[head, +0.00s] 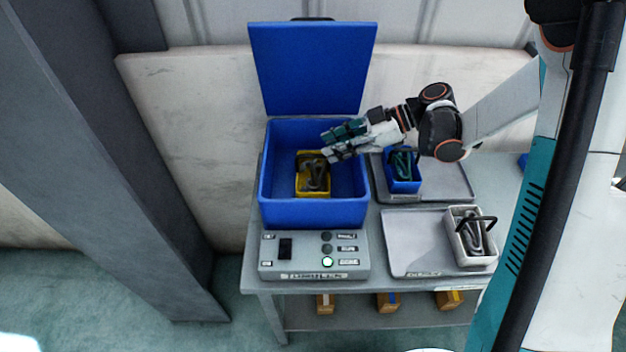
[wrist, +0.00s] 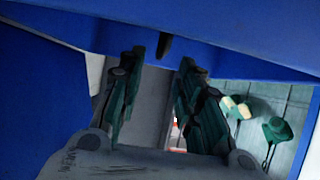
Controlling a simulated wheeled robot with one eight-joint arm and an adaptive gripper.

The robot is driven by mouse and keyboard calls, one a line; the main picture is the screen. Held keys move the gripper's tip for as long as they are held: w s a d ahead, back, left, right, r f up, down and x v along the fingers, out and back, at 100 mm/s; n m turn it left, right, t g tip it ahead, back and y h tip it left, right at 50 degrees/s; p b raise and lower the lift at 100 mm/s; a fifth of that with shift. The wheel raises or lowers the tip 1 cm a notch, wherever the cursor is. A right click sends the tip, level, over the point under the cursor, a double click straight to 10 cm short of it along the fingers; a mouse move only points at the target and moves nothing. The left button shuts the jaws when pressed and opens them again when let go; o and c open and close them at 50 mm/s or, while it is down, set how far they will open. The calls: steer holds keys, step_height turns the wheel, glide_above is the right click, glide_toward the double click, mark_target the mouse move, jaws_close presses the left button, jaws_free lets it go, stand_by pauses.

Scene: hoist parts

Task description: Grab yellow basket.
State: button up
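The yellow basket (head: 313,192) stands inside the open blue box (head: 313,214), with dark grey metal parts and a dark handle in it. My gripper (head: 328,143) is above the right part of the blue box, up and to the right of the basket in the head view, and apart from it. In the wrist view, the two dark green fingers (wrist: 155,85) are spread with a clear gap and nothing between them. The wrist view shows blue surfaces close by, and I cannot make out the yellow basket there.
The blue lid (head: 312,68) stands raised behind the box. A grey control panel (head: 305,264) with a lit button is in front. To the right, a blue basket (head: 403,185) stands on the back tray (head: 440,190) and a white basket (head: 463,243) on the front tray (head: 415,240).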

mark_target(316, 155)
steer(key=shift+x, duration=0.75)
steer(key=b+x, duration=0.1)
steer(key=x, duration=0.1)
steer(key=b+x, duration=0.1)
steer(key=x, duration=0.1)
steer(key=shift+f, duration=0.4)
steer(key=shift+a+f, duration=0.15)
steer(key=shift+a, duration=0.3)
steer(key=shift+c, duration=0.4)
jaws_close()
